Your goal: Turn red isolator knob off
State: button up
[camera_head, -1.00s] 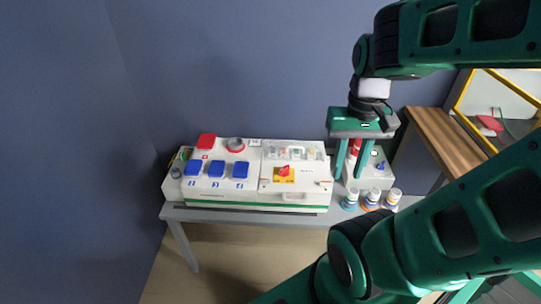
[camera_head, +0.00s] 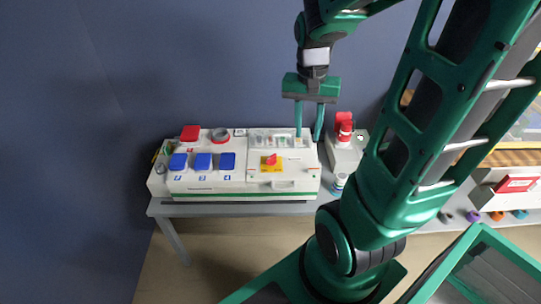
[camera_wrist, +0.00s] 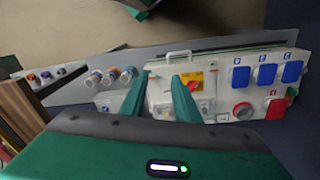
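The red isolator knob (camera_head: 271,159) sits on a yellow plate on the front right part of the white socket box (camera_head: 240,181). In the wrist view the red knob (camera_wrist: 195,84) on its yellow plate shows just right of the right fingertip. My gripper (camera_head: 309,135) is open and empty, with its two fingers apart and pointing down. It is above and to the right of the knob, over the right end of the box. In the wrist view my gripper (camera_wrist: 163,74) spans the pale box face beside the knob. The knob's exact angle is hard to tell.
Blue socket covers (camera_head: 203,161), a red cover (camera_head: 190,132) and a grey-red round socket (camera_head: 220,135) are on the same box. A red device on a white box (camera_head: 344,128) stands to the right. Several plugs (camera_wrist: 110,76) lie on the grey table (camera_head: 170,209).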

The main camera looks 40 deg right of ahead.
jog(key=w+f+m, duration=0.3)
jog(key=w+f, duration=0.2)
jog(key=w, duration=0.4)
jog(key=m, duration=0.3)
send_near(271, 157)
jog(key=shift+y, duration=0.3)
notch_tip(271, 157, down, 9)
jog(key=shift+s+d, duration=0.1)
jog(key=shift+c, duration=0.6)
grip_shut()
jog(key=shift+d, duration=0.15)
jog(key=shift+n, duration=0.3)
